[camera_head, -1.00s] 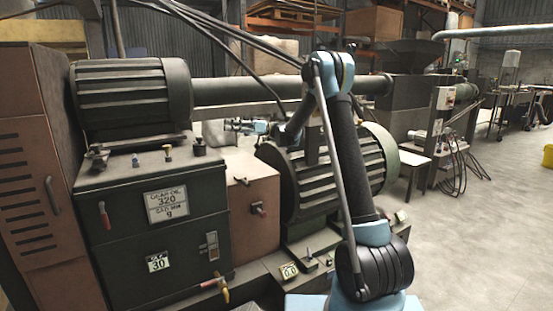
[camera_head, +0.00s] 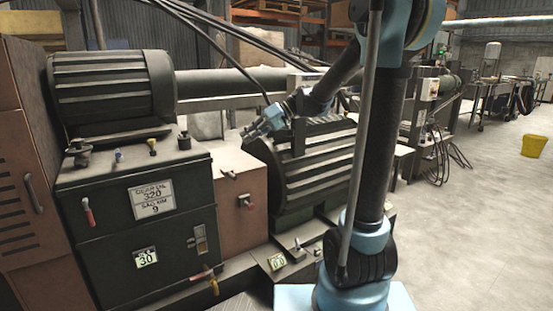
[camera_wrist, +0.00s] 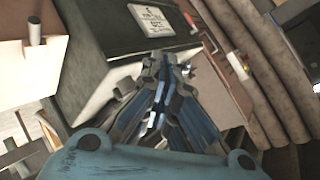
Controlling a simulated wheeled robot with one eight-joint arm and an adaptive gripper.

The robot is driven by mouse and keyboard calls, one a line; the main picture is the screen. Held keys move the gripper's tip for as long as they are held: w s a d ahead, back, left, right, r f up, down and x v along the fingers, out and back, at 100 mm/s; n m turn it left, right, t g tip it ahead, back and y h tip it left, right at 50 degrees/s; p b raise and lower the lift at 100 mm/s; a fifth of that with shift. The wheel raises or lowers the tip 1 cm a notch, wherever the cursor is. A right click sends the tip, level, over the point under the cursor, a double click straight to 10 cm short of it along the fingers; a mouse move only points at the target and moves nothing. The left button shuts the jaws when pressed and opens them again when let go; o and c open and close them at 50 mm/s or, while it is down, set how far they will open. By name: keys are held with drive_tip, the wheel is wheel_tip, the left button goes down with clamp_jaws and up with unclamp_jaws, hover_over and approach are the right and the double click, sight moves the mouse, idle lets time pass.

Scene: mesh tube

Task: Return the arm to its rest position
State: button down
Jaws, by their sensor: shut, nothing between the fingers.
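My arm (camera_head: 385,140) stands upright at the right of centre in the head view, and its forearm reaches back to the left. My gripper (camera_head: 256,131) is at the end of the forearm, in front of the top of the ribbed motor housing (camera_head: 305,175). In the wrist view my gripper (camera_wrist: 160,85) has its fingers together, with nothing between them. It appears clear of the machine around it.
A dark green gearbox cabinet (camera_head: 105,215) with labels, levers and knobs stands at the left, beside a brown box (camera_head: 235,195). A brown louvred cabinet (camera_head: 22,190) is at the far left. A yellow bucket (camera_head: 534,146) stands on open floor (camera_head: 480,220) at the right.

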drive_tip(key=s+d+f+m+t+h, duration=0.2)
drive_tip(key=s+d+f+m+h, duration=0.3)
drive_tip(key=s+d+f, duration=0.5)
drive_tip(key=s+d+f+m+t+h, duration=0.2)
drive_tip(key=s+d+f+m+h, duration=0.2)
drive_tip(key=s+d+f, duration=0.7)
drive_tip(key=s+d+h, duration=0.2)
drive_tip(key=s+d, duration=0.2)
drive_tip(key=d, duration=0.4)
drive_tip(key=shift+s+f+m+h, duration=0.25)
drive_tip(key=shift+m+h, duration=0.05)
drive_tip(key=shift+m, duration=0.1)
drive_tip(key=shift+d, duration=0.1)
